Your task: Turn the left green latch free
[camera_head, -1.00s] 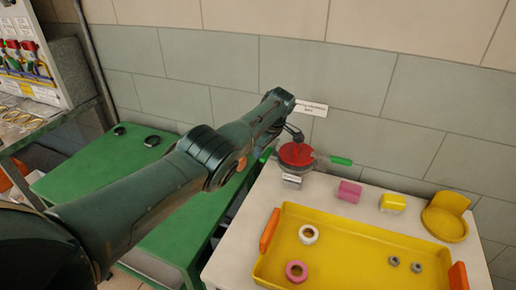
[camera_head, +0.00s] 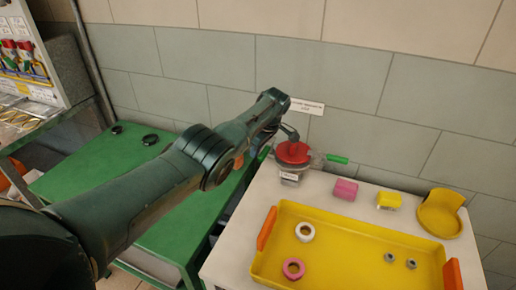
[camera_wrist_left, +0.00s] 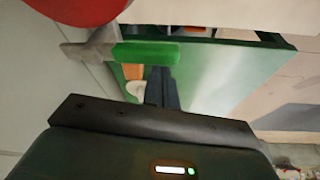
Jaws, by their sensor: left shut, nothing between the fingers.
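A red round cap (camera_head: 293,152) sits on a metal fitting on the white table; it also shows at the top of the left wrist view (camera_wrist_left: 80,8). The left green latch (camera_head: 265,153) shows partly beside my arm. The right green latch (camera_head: 337,158) sticks out to the right. In the left wrist view a green latch handle (camera_wrist_left: 145,53) on a metal arm fills the upper middle. My left gripper (camera_head: 291,134) is above the cap in the head view; its fingers (camera_wrist_left: 161,85) are shut and empty, close to the handle. Contact is unclear. My right gripper is not in view.
A yellow tray (camera_head: 348,222) with rings and nuts lies on the white table. A pink block (camera_head: 345,189), a yellow block (camera_head: 389,200) and a yellow holder (camera_head: 440,225) stand behind it. A tiled wall (camera_head: 370,95) is close behind. A green table (camera_head: 95,180) stands left.

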